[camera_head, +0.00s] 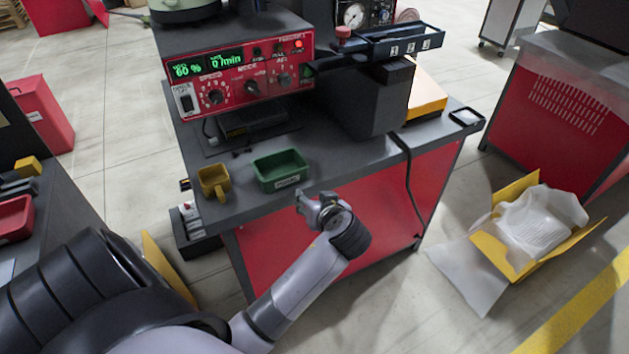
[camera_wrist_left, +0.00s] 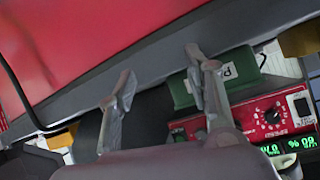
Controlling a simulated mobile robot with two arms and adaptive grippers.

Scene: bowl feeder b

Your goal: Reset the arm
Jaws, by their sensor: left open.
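My left arm reaches up from the bottom of the head view. My left gripper (camera_head: 312,208) is by the front edge of the bench (camera_head: 225,205), just right of and nearer than the green bin (camera_head: 281,172). In the left wrist view, the two fingers of my left gripper (camera_wrist_left: 160,75) stand apart with nothing between them. The green bin (camera_wrist_left: 235,72) shows there behind the right-hand finger, with the picture turned over. My right gripper is in neither view.
A yellow scoop-like cup (camera_head: 214,182) stands left of the green bin. A red control panel (camera_head: 245,80) with lit displays stands behind them. A black cable (camera_head: 408,165) hangs over the bench front. An open yellow box (camera_head: 525,232) with clear wrapping lies on the floor at right.

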